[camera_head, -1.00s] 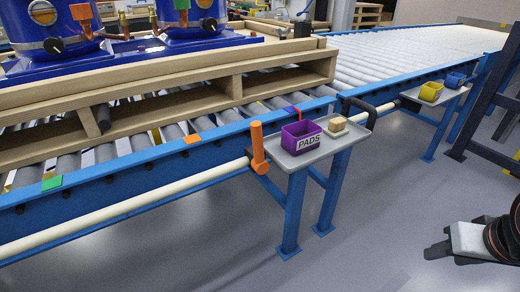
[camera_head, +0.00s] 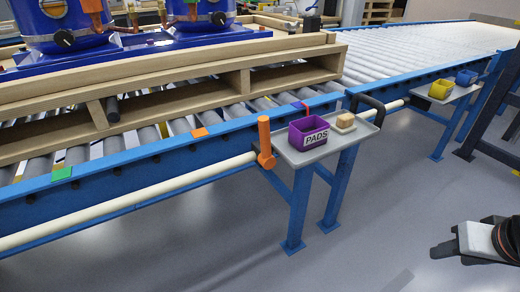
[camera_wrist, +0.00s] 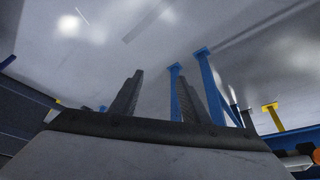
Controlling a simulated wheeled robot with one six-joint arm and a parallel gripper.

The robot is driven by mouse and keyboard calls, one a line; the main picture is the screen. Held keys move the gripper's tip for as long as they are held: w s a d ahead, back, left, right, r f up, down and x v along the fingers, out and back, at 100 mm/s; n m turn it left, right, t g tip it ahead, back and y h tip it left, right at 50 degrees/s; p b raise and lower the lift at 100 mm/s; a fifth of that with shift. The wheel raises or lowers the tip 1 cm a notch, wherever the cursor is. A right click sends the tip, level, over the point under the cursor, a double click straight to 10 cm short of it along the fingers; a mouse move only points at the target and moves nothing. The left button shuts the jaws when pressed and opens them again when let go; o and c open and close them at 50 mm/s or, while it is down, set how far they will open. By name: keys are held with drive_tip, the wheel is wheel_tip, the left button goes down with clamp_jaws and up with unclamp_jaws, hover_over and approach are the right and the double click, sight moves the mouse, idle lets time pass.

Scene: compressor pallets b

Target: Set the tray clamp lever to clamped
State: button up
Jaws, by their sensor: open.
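The orange tray clamp lever (camera_head: 265,139) stands nearly upright at the left end of the small grey tray (camera_head: 296,158), at the end of a cream rail. The tray is mounted on blue legs beside the conveyor. It holds a purple bin marked PADS (camera_head: 309,134) and a tan block on a small pale base (camera_head: 345,121). My gripper (camera_head: 437,252) is at the lower right in the head view, well apart from the lever and over the floor. In the wrist view its two fingers (camera_wrist: 155,95) stand apart with nothing between them.
A blue roller conveyor (camera_head: 150,150) carries a wooden pallet (camera_head: 190,80) with blue compressors. A second small tray with a yellow bin (camera_head: 441,89) and a blue bin (camera_head: 465,77) stands further back. A dark blue frame (camera_head: 492,110) is at the right. Grey floor is clear between tray and gripper.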

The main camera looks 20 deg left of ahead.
drive_tip(key=shift+c, duration=0.4)
drive_tip(key=w+a+r+n+g, duration=0.1)
drive_tip(key=w+a+r+n, duration=0.4)
drive_tip(key=w+a+r, duration=0.45)
wheel_tip(320, 180, up, 18)
drive_tip(key=n+g, duration=0.3)
drive_tip(key=n, duration=0.8)
hover_over(265, 143)
drive_tip(key=shift+a+r, duration=0.15)
drive_tip(key=shift+a, duration=0.15)
drive_tip(key=f, duration=0.5)
drive_tip(key=w+f, duration=0.1)
drive_tip(key=f, duration=1.1)
drive_tip(key=shift+w+d+f, duration=0.1)
drive_tip(key=shift+w+f, duration=0.05)
drive_tip(key=shift+w, duration=0.05)
clamp_jaws()
